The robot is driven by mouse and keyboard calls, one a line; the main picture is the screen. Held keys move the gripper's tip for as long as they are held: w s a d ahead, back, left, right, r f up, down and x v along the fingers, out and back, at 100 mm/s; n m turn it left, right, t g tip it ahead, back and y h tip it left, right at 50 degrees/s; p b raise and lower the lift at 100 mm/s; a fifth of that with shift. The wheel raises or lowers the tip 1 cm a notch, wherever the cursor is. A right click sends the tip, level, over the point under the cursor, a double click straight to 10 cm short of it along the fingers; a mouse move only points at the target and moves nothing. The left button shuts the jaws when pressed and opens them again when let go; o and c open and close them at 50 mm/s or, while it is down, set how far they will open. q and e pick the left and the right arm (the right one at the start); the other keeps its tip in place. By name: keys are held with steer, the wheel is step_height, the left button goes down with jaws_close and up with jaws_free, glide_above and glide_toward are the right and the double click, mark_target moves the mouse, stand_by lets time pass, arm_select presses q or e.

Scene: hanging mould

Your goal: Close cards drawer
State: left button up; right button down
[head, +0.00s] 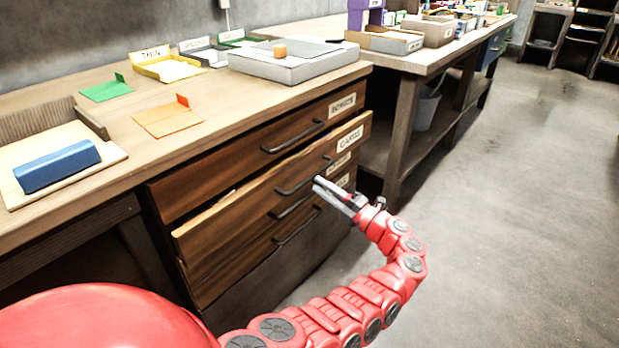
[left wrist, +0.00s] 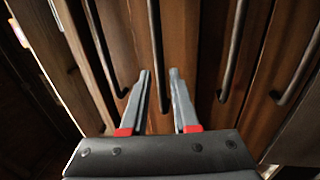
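The cards drawer (head: 225,228) is the second drawer down in the wooden desk. It stands out a little from the drawer above, with a dark gap along its top edge. Its label (head: 350,139) is at the right end, and it has a dark bar handle (head: 290,188). My left gripper (head: 317,185) is in front of the drawer fronts near the right end of this handle. In the left wrist view the gripper (left wrist: 160,73) has its fingers apart, with a handle bar (left wrist: 155,35) showing between them. I cannot tell whether they touch it. My right gripper is out of view.
The top drawer (head: 235,165) is above, and lower drawers with handles are below. The desktop holds a grey box (head: 290,68), card trays and a blue block (head: 57,166). Another table (head: 445,55) stands at the back right. The floor (head: 510,200) on the right is clear.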

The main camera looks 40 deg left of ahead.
mark_target(309, 178)
arm_select(q)
steer(key=x, duration=0.5)
steer(key=shift+b, duration=0.4)
jaws_close()
stand_by(1.0)
